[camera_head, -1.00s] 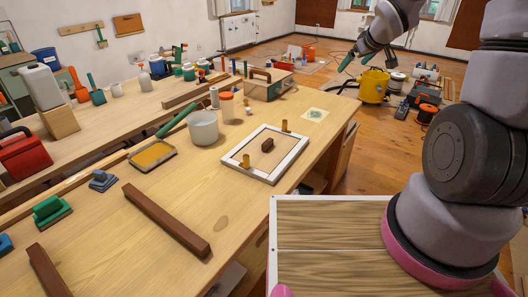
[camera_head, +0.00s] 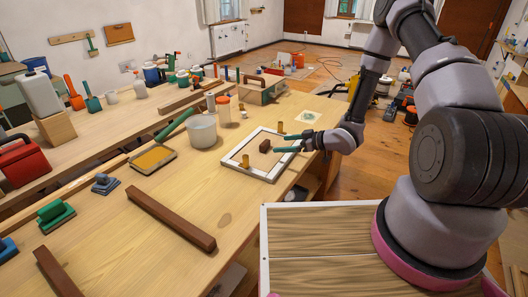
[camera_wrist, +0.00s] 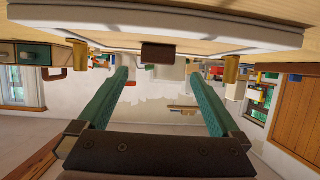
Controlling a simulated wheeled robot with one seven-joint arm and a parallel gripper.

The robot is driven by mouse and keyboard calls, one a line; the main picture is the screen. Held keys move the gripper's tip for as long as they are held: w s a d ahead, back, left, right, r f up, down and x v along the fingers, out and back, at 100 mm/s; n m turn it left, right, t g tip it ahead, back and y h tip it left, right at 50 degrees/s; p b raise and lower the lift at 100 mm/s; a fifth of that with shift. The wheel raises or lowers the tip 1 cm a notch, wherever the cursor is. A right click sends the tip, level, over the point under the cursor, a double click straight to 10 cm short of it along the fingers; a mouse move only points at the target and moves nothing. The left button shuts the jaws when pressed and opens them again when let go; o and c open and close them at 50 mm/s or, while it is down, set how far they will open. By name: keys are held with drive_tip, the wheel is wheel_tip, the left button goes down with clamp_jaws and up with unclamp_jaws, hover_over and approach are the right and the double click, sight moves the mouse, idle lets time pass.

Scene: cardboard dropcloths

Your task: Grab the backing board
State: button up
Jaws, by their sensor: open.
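The backing board looks to be the pale panel (camera_head: 250,156) inside a white frame (camera_head: 236,172) lying flat on the workbench. A small brown block (camera_head: 264,146) stands up from its middle. Brass-coloured cylinders stand at the frame's near side (camera_head: 245,161) and far side (camera_head: 280,128). My gripper (camera_head: 277,143) is open and empty, just right of the block, its green fingers pointing left over the frame. In the upside-down wrist view the brown block (camera_wrist: 158,53) appears between and beyond the open fingertips (camera_wrist: 160,76), apart from them.
A grey pot (camera_head: 202,132) and an orange-lidded jar (camera_head: 223,110) stand behind and left of the frame. A long brown bar (camera_head: 170,219) lies nearer on the bench. The bench between bar and frame is mostly clear.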

sight(268, 145)
drive_tip(key=x, duration=0.9)
drive_tip(key=shift+w+d, duration=0.1)
drive_tip(key=shift+w, duration=0.05)
drive_tip(key=c, duration=1.4)
